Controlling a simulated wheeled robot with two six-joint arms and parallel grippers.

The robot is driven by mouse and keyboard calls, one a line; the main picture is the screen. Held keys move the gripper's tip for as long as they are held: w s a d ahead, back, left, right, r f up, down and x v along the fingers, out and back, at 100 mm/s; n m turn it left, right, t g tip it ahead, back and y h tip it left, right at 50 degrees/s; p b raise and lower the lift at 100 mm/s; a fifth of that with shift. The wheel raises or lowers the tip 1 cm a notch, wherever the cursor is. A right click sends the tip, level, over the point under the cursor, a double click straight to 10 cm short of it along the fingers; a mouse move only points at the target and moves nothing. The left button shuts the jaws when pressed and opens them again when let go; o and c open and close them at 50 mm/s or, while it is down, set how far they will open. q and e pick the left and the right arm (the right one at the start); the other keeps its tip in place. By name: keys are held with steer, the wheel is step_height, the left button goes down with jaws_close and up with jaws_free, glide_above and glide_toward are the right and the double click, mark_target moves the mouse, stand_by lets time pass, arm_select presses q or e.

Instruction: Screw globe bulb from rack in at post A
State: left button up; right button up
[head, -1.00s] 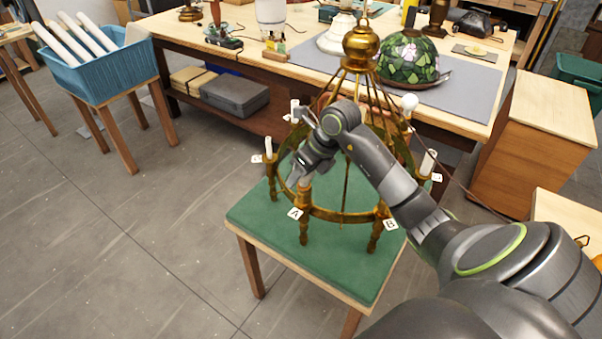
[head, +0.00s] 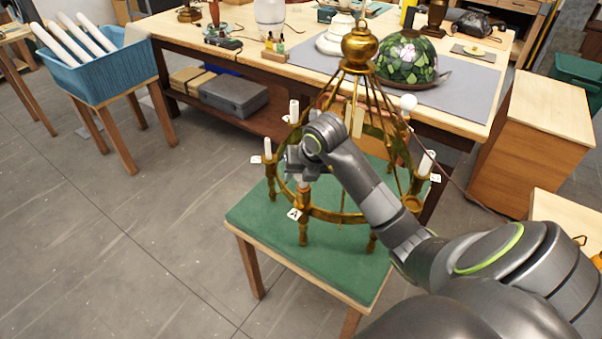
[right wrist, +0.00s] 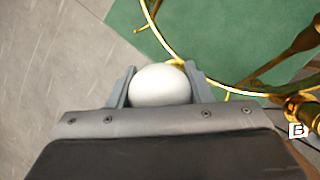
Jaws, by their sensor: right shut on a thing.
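The brass chandelier (head: 340,215) stands on a green-topped table. Post A (head: 303,230), with its white "A" tag (head: 294,214), is at its near left. My right gripper (head: 299,179) is directly over the top of post A in the head view. In the right wrist view it is shut on a white globe bulb (right wrist: 160,84), held between its two fingers. The bulb's base is hidden, so I cannot tell whether it touches the socket. Post B (right wrist: 300,108) shows at the right edge of the right wrist view. My left gripper is not in view.
Another white globe bulb (head: 408,103) sits at the chandelier's far right. Candle-like sleeves stand on other posts, such as the left one (head: 267,148). The green table (head: 330,262) is clear in front. A workbench with a green glass shade (head: 408,60) is behind.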

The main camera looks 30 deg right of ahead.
steer(key=m+h, duration=0.1)
steer(key=m, duration=0.2)
steer(key=m+b, duration=0.1)
steer(key=b, duration=0.3)
steer(key=shift+d+f+h, duration=0.1)
steer(key=shift+f+h, duration=0.1)
steer(key=shift+h, duration=0.2)
steer(key=shift+r+b, duration=0.1)
steer(key=shift+b, duration=0.3)
steer(key=shift+r, duration=0.15)
steer(key=o, duration=1.1)
steer(key=shift+d, duration=0.1)
